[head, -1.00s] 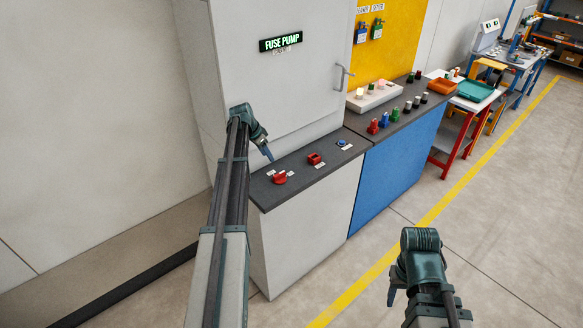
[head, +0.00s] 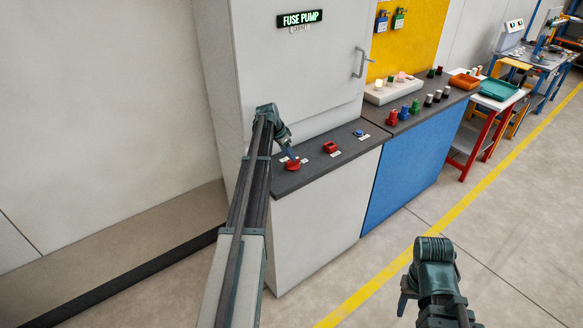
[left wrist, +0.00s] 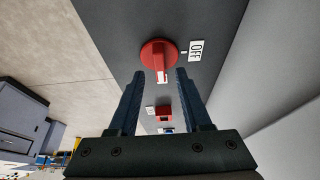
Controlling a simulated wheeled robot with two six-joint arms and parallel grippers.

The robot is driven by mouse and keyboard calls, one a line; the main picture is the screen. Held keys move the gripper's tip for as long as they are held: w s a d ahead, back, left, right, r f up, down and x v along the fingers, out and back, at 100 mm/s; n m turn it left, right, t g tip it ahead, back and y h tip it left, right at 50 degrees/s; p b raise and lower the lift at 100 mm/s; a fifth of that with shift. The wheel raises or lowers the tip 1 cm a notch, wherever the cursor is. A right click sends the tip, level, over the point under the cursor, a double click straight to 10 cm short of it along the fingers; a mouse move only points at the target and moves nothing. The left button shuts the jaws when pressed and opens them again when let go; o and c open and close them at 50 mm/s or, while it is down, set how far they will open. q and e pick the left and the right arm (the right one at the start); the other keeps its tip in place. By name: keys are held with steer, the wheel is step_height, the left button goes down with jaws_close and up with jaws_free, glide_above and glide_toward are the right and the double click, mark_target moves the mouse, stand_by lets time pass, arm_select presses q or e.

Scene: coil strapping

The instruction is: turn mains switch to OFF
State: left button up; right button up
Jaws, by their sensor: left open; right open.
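The mains switch is a red round knob (head: 292,165) on the dark counter top in the head view. In the left wrist view the knob (left wrist: 155,52) has a raised grip with a white mark that points down the picture, toward my gripper. A white OFF label (left wrist: 196,50) lies to the right of the knob, so the mark does not point at it. My left gripper (head: 290,153) is right at the knob; in the wrist view its fingers (left wrist: 158,77) are open, one each side of the grip's end. Contact cannot be told. My right gripper (head: 403,303) hangs over the floor, away from the counter.
A red square control (head: 331,147) and a blue button (head: 359,133) sit farther along the counter. A grey cabinet with a FUSE PUMP sign (head: 299,18) rises behind. A blue-fronted bench (head: 400,165) adjoins on the right.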

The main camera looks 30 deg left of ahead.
arm_select(q)
steer(key=b+x, duration=0.2)
steer(key=x, duration=0.1)
steer(key=shift+w+f, duration=0.1)
steer(key=shift+f, duration=0.25)
arm_select(e)
step_height(320, 180, down, 4)
steer(key=shift+r, duration=0.25)
arm_select(q)
jaws_close()
